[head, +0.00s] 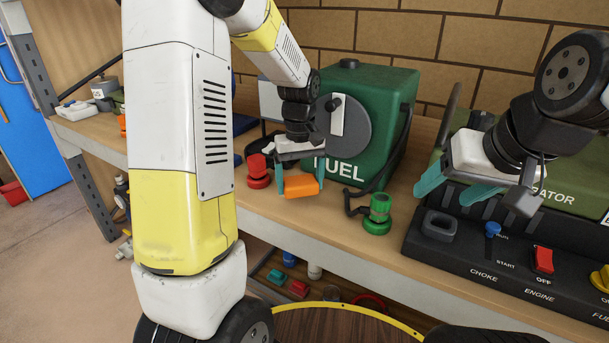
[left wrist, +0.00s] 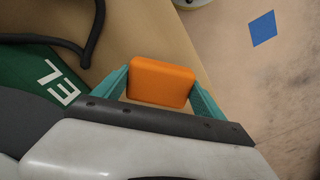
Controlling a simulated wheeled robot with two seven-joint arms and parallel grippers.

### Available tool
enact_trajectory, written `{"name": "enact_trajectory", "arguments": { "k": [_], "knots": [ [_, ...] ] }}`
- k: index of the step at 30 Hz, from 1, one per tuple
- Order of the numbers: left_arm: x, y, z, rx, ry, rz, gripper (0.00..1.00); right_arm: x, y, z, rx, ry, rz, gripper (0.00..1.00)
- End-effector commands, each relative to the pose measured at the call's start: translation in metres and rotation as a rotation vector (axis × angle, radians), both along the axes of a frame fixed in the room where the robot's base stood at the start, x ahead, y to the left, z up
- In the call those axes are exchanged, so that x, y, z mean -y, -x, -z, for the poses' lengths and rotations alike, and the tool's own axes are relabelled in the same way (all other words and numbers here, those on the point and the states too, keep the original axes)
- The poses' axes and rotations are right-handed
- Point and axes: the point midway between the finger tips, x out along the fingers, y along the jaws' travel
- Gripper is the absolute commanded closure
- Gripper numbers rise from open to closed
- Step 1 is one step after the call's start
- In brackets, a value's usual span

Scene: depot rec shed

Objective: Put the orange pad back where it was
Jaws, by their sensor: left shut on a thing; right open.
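The orange pad (head: 301,187) is a small rounded block between the teal fingers of my left gripper (head: 299,184), just in front of the green fuel box. In the left wrist view the orange pad (left wrist: 161,82) sits between both fingertips of my left gripper (left wrist: 160,90), with the wooden bench behind it. I cannot tell whether the pad touches the bench. My right gripper (head: 457,187) is open and empty, above the front of the generator panel.
The green fuel box (head: 400,110) stands behind the left gripper. A red cap (head: 258,171) is to its left and a green fitting (head: 379,214) to its right. The generator panel (head: 470,245) fills the right. A shelf with small parts lies below the bench (head: 330,225).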

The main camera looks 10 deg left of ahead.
Motion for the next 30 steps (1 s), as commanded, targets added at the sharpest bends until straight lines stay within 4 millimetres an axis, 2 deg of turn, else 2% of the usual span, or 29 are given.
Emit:
{"name": "enact_trajectory", "arguments": {
  "k": [3, 9, 13, 19, 30],
  "knots": [
    [-0.015, -0.026, 0.004, -0.001, 0.0, -0.004, 0.51, 0.0, 0.0, 0.0, 0.0, 0.0, 0.0, 0.36],
    [-0.026, -0.046, 0.005, 0.0, 0.001, -0.001, 0.51, 0.0, 0.0, 0.0, 0.0, 0.0, 0.0, 0.36],
    [-0.027, -0.047, 0.012, -0.003, 0.0, 0.0, 0.51, 0.0, 0.0, 0.0, 0.0, 0.0, 0.0, 0.36],
    [-0.027, -0.047, 0.038, -0.004, 0.001, 0.0, 0.51, 0.0, 0.0, 0.0, 0.0, 0.0, 0.0, 0.36],
    [-0.026, -0.047, 0.043, 0.0, 0.0, 0.0, 0.51, 0.0, 0.0, 0.0, 0.0, 0.0, 0.0, 0.36]
  ]
}}
